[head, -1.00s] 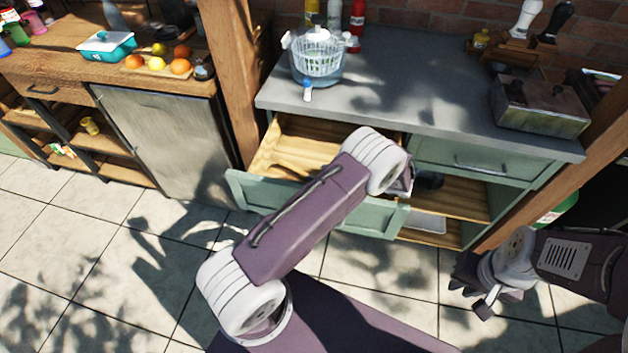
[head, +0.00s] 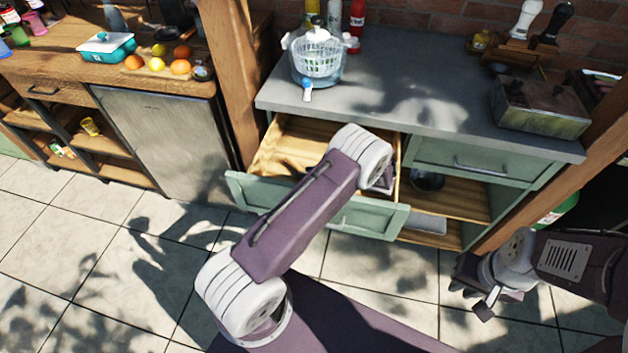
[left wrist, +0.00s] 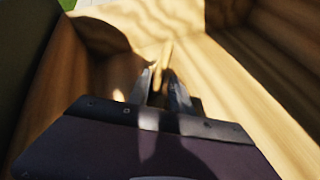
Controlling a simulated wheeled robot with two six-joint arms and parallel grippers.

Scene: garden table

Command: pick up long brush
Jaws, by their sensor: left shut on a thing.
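The long brush (left wrist: 164,66) shows in the left wrist view as a thin light-wood strip between my left fingers; the rest of it is hidden or blends with the wood behind. My left gripper (left wrist: 161,80) is shut on it, low inside the open wooden drawer. In the head view my left arm covers the gripper and the brush. The green-fronted drawer (head: 255,197) is pulled out under the grey counter. My right gripper (head: 471,297) is open and empty over the tiled floor at the right.
The grey counter (head: 420,95) overhangs the drawer, with a salad spinner (head: 317,68) near its left edge and a metal box (head: 540,108) at the right. A bowl (head: 428,181) sits on the shelf right of the drawer. The tiled floor is clear.

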